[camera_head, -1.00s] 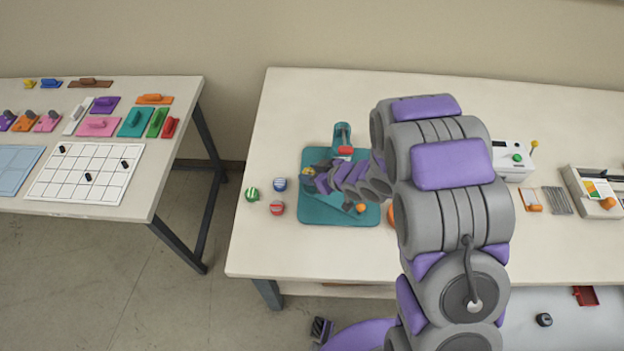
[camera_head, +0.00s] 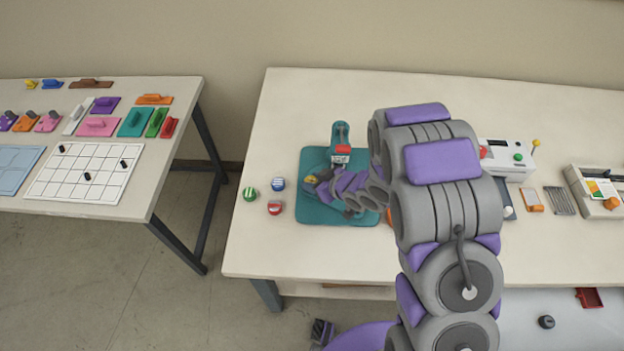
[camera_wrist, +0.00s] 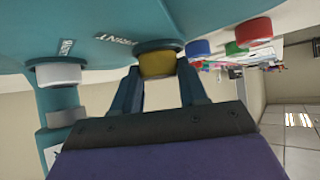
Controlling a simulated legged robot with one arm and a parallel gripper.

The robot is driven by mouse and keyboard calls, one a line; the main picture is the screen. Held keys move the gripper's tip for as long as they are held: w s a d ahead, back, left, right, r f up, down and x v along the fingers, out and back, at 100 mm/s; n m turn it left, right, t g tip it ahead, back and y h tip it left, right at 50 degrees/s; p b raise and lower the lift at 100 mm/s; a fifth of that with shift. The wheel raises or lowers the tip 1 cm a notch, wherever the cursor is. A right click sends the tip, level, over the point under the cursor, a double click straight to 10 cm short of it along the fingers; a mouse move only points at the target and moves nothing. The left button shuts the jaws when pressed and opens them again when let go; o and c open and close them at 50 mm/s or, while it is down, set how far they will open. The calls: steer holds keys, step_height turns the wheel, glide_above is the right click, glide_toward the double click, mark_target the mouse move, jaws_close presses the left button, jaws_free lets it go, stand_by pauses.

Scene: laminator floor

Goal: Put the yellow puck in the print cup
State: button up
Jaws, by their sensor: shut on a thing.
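The yellow puck (camera_wrist: 157,63) is between my gripper's (camera_wrist: 160,77) two dark fingers in the wrist view, beside the PRINT lettering on the teal base (camera_wrist: 210,12). A dark ring, probably the print cup (camera_wrist: 158,45), borders the puck's far end. I cannot tell whether the puck is seated in it or only close to it. In the head view the puck (camera_head: 311,179) is a small yellow patch at my gripper (camera_head: 312,184), over the left part of the teal base (camera_head: 312,215). My arm hides much of the base.
Green (camera_head: 250,194), blue (camera_head: 278,184) and red (camera_head: 275,208) pucks stand just left of the base. A teal upright with a red-topped part (camera_head: 342,152) rises behind my gripper. A white machine (camera_head: 508,160) is right of my arm. The table's front left is clear.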

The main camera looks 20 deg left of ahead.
steer(key=o, duration=0.9)
steer(key=shift+o, duration=1.1)
steer(key=shift+a, duration=0.35)
steer(key=shift+d+r, duration=0.1)
steer(key=shift+r, duration=0.2)
steer(key=p+v, duration=0.2)
steer(key=v, duration=1)
steer(key=shift+r+p, duration=0.3)
steer(key=shift+r, duration=0.05)
